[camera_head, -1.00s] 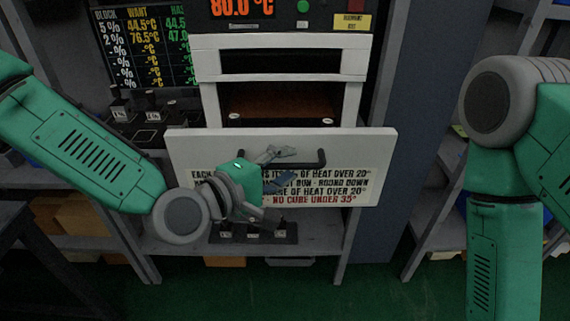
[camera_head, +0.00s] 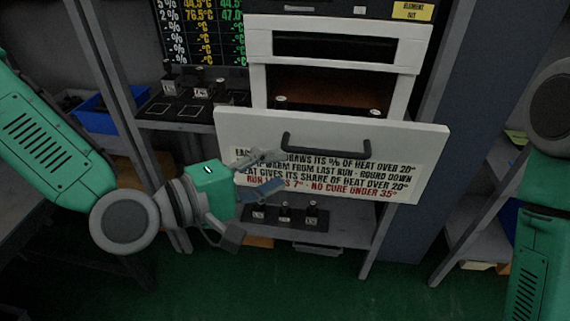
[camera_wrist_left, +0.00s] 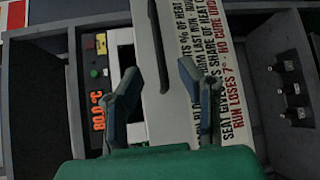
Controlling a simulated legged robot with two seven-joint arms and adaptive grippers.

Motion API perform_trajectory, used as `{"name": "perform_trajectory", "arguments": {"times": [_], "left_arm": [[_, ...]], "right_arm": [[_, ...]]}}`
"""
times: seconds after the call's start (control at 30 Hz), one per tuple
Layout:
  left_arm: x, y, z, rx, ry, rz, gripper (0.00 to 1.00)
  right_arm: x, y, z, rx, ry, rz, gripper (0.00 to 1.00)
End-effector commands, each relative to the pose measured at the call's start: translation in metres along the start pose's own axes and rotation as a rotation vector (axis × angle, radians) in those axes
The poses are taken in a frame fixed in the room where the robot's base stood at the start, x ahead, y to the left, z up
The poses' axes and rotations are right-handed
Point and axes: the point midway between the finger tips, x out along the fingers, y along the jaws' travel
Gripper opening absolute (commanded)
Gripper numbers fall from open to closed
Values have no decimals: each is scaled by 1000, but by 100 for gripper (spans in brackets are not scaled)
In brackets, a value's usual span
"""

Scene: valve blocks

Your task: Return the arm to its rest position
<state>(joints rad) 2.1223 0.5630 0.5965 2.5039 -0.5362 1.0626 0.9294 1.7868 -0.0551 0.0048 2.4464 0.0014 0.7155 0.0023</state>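My left gripper (camera_head: 268,173) is open and empty in front of the lower left part of the white oven door (camera_head: 235,130). Its two fingers stand apart with nothing between them. The door is folded down, and its dark bar handle (camera_head: 330,147) lies above and right of the fingers. In the left wrist view the fingers (camera_wrist_left: 160,88) are spread, with the door and handle behind them. My right arm (camera_head: 545,200) shows at the right edge; its gripper is out of view.
The oven chamber (camera_head: 320,88) is open above the door. Several labelled blocks stand on the left shelf (camera_head: 190,122), and others on a dark tray (camera_head: 285,222) below the door. A blue bin (camera_head: 105,110) is at left. Shelf posts flank the oven; green floor lies in front.

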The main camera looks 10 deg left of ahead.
Motion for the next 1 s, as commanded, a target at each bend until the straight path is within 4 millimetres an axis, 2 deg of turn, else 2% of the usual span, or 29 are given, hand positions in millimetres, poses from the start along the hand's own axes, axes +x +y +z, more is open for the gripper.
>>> {"name": "perform_trajectory", "arguments": {"times": [0.4,0.47,0.53,0.57,0.67,0.7,0.77,0.8,0.9,1.0], "left_arm": [[0,-1,0,2,0,-3,33],[0,-8,0,11,1,-23,33],[-1,-28,0,38,3,-79,33],[-2,-41,0,57,2,-116,33],[-13,-102,-1,150,-7,-291,33],[-21,-130,-2,198,-17,-377,33],[-39,-174,-4,279,-41,-514,33],[-54,-201,-5,334,-64,-606,33],[-98,-263,-10,473,-139,-832,33],[-147,-310,-20,607,-230,-1036,33]], "right_arm": [[1,0,-2,0,-2,0,40],[1,0,-2,0,-2,0,40],[1,0,-2,0,-2,0,40],[1,0,-2,0,-2,0,40],[1,0,-2,0,-2,0,40],[1,0,-2,0,-2,0,40],[1,0,-2,0,-2,0,40],[1,0,-2,0,-2,0,40],[1,0,-2,0,-2,0,40],[1,0,-2,0,-2,0,40]]}}
